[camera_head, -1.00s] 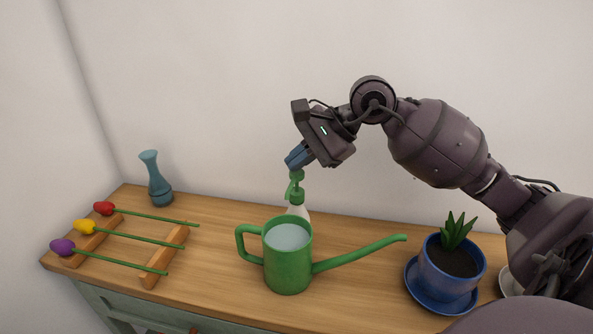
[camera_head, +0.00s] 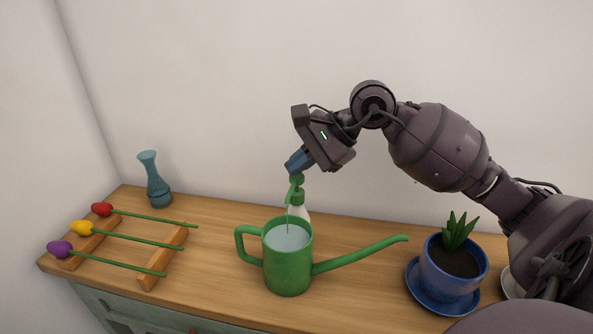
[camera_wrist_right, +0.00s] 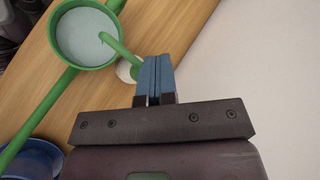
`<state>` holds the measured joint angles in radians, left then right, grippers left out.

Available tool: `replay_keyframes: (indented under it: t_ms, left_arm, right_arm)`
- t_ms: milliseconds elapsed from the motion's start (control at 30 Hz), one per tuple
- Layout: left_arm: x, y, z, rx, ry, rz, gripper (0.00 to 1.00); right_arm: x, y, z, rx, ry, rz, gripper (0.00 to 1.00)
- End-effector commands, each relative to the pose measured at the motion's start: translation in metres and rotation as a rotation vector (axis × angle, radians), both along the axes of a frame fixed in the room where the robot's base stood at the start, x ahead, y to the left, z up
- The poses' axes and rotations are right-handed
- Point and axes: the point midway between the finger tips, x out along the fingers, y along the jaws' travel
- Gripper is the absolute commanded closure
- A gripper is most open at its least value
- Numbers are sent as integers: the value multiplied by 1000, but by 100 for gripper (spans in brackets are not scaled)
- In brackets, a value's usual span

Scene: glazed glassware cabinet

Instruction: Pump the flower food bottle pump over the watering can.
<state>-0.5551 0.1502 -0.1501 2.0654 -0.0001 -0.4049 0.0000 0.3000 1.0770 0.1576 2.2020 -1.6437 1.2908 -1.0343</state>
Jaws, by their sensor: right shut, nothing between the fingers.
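The flower food bottle (camera_head: 301,210) is white with a green pump head (camera_head: 297,187) and stands just behind the green watering can (camera_head: 288,268). The can is open at the top and holds pale liquid. A thin stream runs from the pump's nozzle down into the can. My right gripper (camera_head: 293,167) is shut and empty, its blue fingertips on top of the pump head. In the right wrist view the closed blue fingers (camera_wrist_right: 156,75) lie over the bottle, hiding part of it. My left gripper is not in view.
A blue pot with a plant (camera_head: 452,268) stands on a saucer at the right. A blue vase (camera_head: 154,180) stands at the back left. Red, yellow and purple flowers lie across a wooden rack (camera_head: 160,262) at the left. The can's spout (camera_head: 365,253) reaches right.

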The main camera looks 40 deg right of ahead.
Motion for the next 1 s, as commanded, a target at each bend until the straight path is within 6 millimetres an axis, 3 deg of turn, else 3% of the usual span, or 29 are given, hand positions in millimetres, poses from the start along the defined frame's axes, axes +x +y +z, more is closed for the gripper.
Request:
replay_keyframes:
  t_ms: [533, 1000]
  left_arm:
    - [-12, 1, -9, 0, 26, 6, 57]
    - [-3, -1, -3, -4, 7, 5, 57]
  right_arm:
    - [0, 0, -7, -1, 3, 0, 100]
    - [0, 0, -2, -1, 2, 1, 100]
